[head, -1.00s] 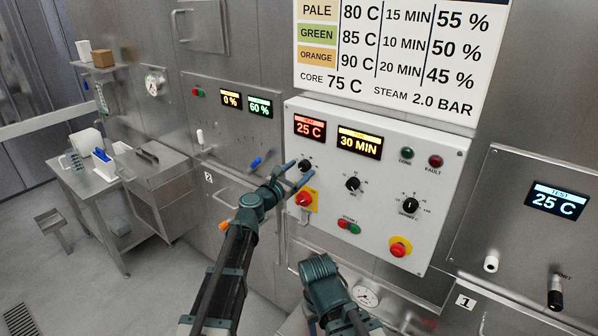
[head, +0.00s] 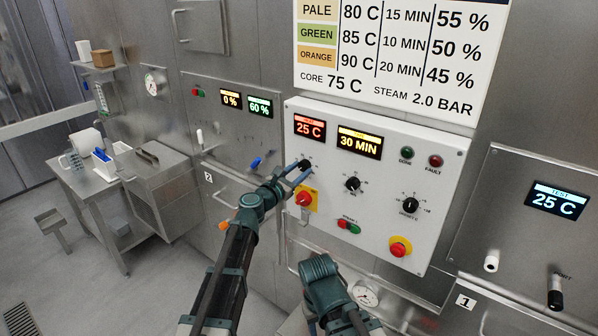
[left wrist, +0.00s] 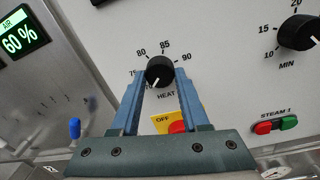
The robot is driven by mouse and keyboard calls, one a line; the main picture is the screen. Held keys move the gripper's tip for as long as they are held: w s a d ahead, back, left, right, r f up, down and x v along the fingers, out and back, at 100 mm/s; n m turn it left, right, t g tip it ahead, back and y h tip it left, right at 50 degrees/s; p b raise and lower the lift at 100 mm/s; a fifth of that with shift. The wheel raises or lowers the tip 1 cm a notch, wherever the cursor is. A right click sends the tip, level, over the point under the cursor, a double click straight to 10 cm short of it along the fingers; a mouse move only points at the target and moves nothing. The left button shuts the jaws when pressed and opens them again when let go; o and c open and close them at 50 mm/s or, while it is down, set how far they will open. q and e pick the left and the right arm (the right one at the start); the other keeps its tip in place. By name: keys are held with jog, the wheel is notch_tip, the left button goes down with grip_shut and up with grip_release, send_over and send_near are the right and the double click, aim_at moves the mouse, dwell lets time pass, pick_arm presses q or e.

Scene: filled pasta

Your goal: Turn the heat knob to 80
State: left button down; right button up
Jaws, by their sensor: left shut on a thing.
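The black heat knob (left wrist: 160,70) sits on the white control panel (head: 400,160), with its white pointer toward the lower left. Its scale shows 80, 85 and 90 around the top, with HEAT printed below. In the head view the knob (head: 305,164) is below the red 25 C display (head: 310,128). My left gripper (left wrist: 160,80) is shut on the knob, one blue finger on each side. It also shows in the head view (head: 298,173). My right arm shows at the bottom centre; its fingers cannot be seen.
A red and yellow OFF switch (head: 305,199) is just below the heat knob. The MIN knob (head: 352,184), another black knob (head: 410,205) and a red emergency button (head: 399,247) are to the right. A wall chart (head: 390,50) hangs above.

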pick_arm(q)
jog(key=m, duration=0.4)
jog(key=shift+m, duration=0.4)
jog(key=m+b, duration=0.1)
jog(key=m, duration=0.4)
jog(key=shift+a+m, duration=0.1)
jog(key=shift+m, duration=0.2)
jog(key=m+h, duration=0.1)
jog(key=m, duration=0.4)
jog(key=shift+m, duration=0.3)
jog(key=m, duration=0.5)
jog(key=shift+m, duration=0.4)
jog(key=shift+c, duration=2)
grip_release()
jog(key=shift+a, duration=0.1)
